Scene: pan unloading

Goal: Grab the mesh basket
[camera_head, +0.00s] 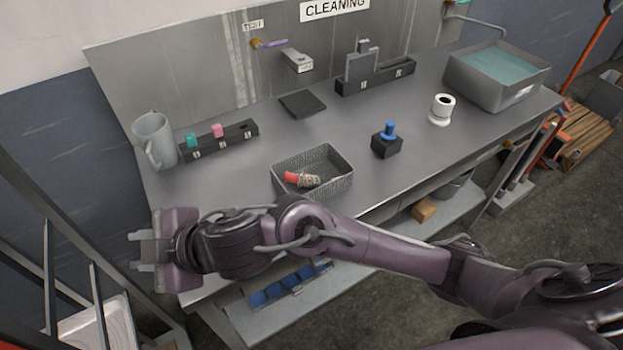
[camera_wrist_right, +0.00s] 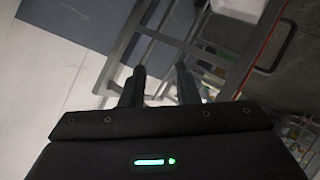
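The mesh basket (camera_head: 340,179) is a grey, open, rectangular wire basket near the front edge of the metal workbench. A small part with a red end and a pale, speckled end (camera_head: 303,180) lies inside it. My right arm reaches across the front of the bench from the lower right. My right gripper (camera_head: 137,252) is left of the basket, past the bench's left front corner, pointing left and apart from the basket. In the right wrist view its two fingers (camera_wrist_right: 160,88) are spread with nothing between them. My left gripper is not in view.
A grey pitcher (camera_head: 153,141) and a dark rack (camera_head: 238,133) with teal and pink pieces stand at left. A black block with a blue knob (camera_head: 387,142), a white cup-like part (camera_head: 441,109) and a water-filled tub (camera_head: 478,95) stand at right. Metal rails (camera_head: 52,262) are near my gripper.

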